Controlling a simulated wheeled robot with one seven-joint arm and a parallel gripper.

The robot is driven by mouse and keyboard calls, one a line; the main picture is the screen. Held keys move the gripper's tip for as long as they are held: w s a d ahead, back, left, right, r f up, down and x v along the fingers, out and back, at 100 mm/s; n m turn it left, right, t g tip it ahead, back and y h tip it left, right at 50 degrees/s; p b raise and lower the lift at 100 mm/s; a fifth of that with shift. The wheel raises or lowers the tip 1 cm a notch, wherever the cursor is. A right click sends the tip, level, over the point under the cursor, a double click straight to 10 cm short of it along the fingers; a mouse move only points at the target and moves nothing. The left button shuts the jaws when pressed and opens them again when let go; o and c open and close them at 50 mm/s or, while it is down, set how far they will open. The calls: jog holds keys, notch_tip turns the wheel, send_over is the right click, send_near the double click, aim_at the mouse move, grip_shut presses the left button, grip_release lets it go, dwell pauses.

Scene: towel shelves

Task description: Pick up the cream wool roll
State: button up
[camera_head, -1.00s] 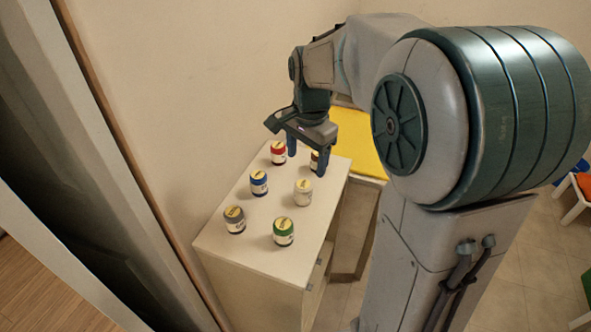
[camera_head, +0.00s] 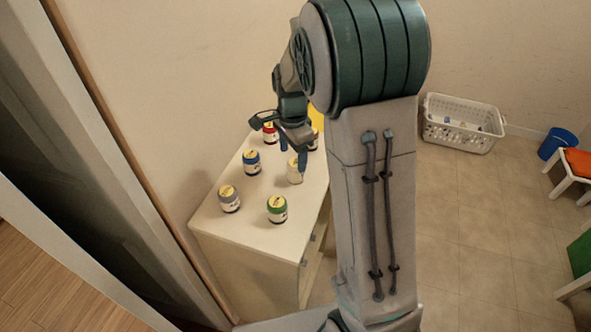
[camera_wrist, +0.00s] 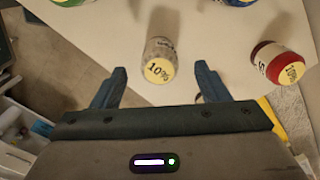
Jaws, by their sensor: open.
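The cream wool roll (camera_head: 294,172) stands upright on the white cabinet top (camera_head: 240,222), partly behind one finger in the head view. In the wrist view the cream roll (camera_wrist: 160,52), with a yellow 10% label on its end, lies just ahead of the gap between the fingertips. My gripper (camera_head: 293,160) is open and empty, fingers pointing down close to the roll. In the wrist view my gripper (camera_wrist: 160,72) has one finger on each side of the line to the roll. Whether a finger touches it, I cannot tell.
A white basket (camera_head: 462,140) and a blue bin (camera_head: 556,144) stand on the floor at right.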

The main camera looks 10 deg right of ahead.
aim_at(295, 162)
jog(key=f, duration=0.4)
jog(key=shift+w+d, duration=0.1)
jog(key=shift+d, duration=0.3)
jog(key=shift+f+p, duration=0.3)
jog(key=shift+f, duration=0.05)
jog(key=c, duration=1.1)
jog(key=shift+r, duration=0.1)
